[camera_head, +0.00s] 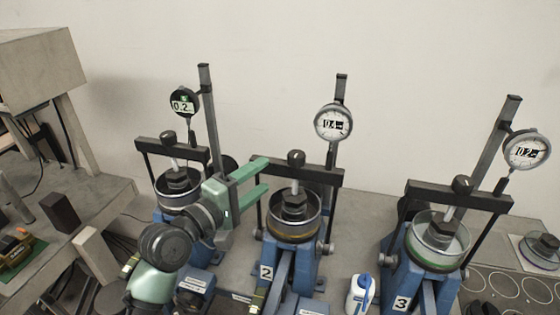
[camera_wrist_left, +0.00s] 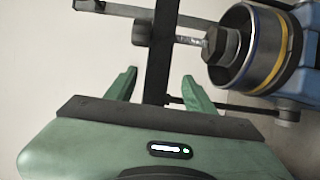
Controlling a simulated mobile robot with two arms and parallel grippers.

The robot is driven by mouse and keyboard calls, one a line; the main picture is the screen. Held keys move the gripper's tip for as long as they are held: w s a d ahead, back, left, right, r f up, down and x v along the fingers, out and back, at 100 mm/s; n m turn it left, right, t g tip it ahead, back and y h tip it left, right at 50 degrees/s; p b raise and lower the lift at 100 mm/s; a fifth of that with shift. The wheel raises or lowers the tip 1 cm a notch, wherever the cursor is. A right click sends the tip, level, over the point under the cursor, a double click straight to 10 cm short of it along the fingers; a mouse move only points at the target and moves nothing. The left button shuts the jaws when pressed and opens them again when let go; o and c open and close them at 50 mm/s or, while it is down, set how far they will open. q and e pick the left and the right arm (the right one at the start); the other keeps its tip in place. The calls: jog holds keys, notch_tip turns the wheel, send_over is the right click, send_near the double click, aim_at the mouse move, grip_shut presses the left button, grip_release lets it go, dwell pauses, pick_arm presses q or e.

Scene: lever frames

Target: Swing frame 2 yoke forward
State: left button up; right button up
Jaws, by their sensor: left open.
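Frame 2 (camera_head: 266,272) is the middle blue lever frame, marked with a 2. Its yoke (camera_head: 322,176) is a black crossbar with thin side rods, spanning above the round cell (camera_head: 296,231). My left gripper (camera_head: 266,175) is open at the left end of this crossbar. In the left wrist view, the yoke bar (camera_wrist_left: 159,50) lies between the two spread green fingers of the gripper (camera_wrist_left: 160,78), with gaps on both sides. The cell (camera_wrist_left: 250,50) shows to the right there. My right gripper is not in view.
Another frame with a dial (camera_head: 184,102) stands left, partly behind my left arm. Frame 3 (camera_head: 402,303) stands right. A dial gauge (camera_head: 332,123) on a post rises behind frame 2. A small white bottle (camera_head: 358,296) stands between frames 2 and 3.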

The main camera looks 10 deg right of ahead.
pick_arm(q)
jog(key=shift+w+d+r, duration=0.25)
jog(key=shift+r, duration=0.1)
jog(key=p+x, duration=0.2)
jog(key=x, duration=0.5)
jog(key=shift+f, duration=0.15)
jog(key=shift+c, duration=0.3)
grip_shut()
jog(key=shift+f, duration=0.15)
dwell(0.5)
